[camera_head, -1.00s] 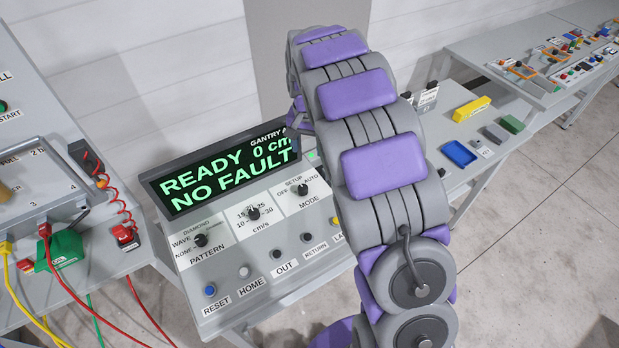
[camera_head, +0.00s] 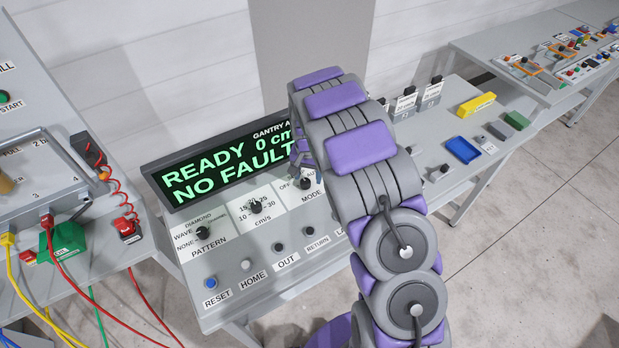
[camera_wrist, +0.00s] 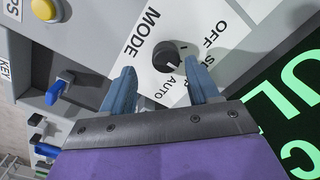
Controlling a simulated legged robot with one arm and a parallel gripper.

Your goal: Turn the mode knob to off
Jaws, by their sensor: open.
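The mode knob (camera_wrist: 167,57) is a dark round knob on a white plate of the grey control panel, with the labels OFF, SETUP and AUTO around it. In the wrist view it appears between the tips of my gripper's (camera_wrist: 159,67) two blue-grey fingers, which are open. I cannot tell whether the fingers touch the knob or stop short of it. In the head view the knob (camera_head: 305,183) shows just below my gripper (camera_head: 297,163), and my arm hides part of its labels. Which label the knob points to is not clear.
The display (camera_head: 222,165) reads READY, 0 cm, NO FAULT and stands behind the knobs. The speed knob (camera_head: 255,207) and pattern knob (camera_head: 203,232) lie to the left. Push buttons, such as the blue reset button (camera_head: 211,283), line the front. A blue-handled part (camera_wrist: 57,90) sits nearby.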

